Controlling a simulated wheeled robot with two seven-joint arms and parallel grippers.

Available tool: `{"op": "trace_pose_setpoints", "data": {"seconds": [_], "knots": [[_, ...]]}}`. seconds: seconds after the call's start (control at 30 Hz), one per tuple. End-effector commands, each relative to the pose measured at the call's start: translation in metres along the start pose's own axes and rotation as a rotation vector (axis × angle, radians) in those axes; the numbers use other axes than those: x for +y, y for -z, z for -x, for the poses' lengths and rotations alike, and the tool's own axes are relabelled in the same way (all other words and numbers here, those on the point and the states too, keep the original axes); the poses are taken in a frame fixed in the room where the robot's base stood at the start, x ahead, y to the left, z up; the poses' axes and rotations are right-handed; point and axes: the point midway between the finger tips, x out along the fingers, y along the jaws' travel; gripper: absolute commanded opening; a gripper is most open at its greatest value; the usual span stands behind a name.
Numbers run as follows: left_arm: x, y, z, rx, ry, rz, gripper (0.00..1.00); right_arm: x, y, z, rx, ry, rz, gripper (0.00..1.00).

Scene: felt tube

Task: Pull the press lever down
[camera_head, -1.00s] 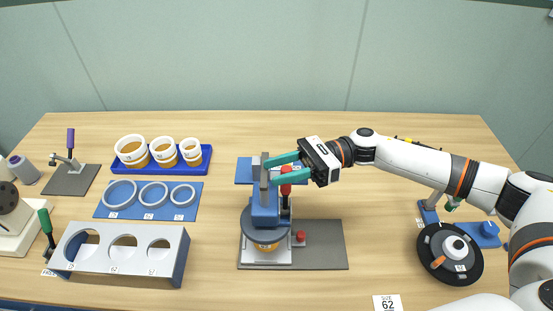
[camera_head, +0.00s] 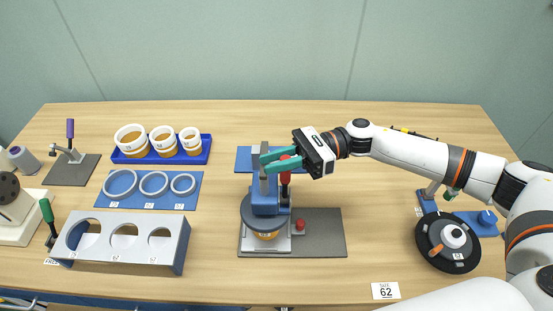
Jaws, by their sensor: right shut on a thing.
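The press (camera_head: 265,203) is blue and grey and stands on a grey base plate (camera_head: 325,235) near the middle of the table. Its lever (camera_head: 285,176) has a red grip and is at the right side of the press. My right gripper (camera_head: 277,160) has teal fingers that reach left around the top of the lever, beside the press column. It is shut on the lever, though the fingers partly hide the contact. A round dark die with an orange and white part (camera_head: 266,235) sits under the press head. My left gripper is not in view.
A blue tray with white and orange rings (camera_head: 162,152) and a blue mat with rings (camera_head: 150,203) lie left. A grey holed rack (camera_head: 125,258) stands at front left. A black round dial (camera_head: 435,258) and my right arm occupy the right. A size 62 card (camera_head: 385,291) lies in front.

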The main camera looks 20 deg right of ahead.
Motion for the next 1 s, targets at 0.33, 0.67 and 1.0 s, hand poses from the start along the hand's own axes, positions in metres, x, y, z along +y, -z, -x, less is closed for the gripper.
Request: {"op": "trace_pose_setpoints", "data": {"seconds": [0.33,0.67,1.0], "knots": [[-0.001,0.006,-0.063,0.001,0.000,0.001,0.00,-0.027,-0.013,-0.010,-0.083,-0.013,0.234,0.00],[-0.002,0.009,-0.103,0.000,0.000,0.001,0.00,-0.045,-0.017,-0.017,-0.143,-0.023,0.397,0.00],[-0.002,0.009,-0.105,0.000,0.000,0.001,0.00,-0.048,-0.013,-0.018,-0.152,-0.027,0.418,0.00]]}}
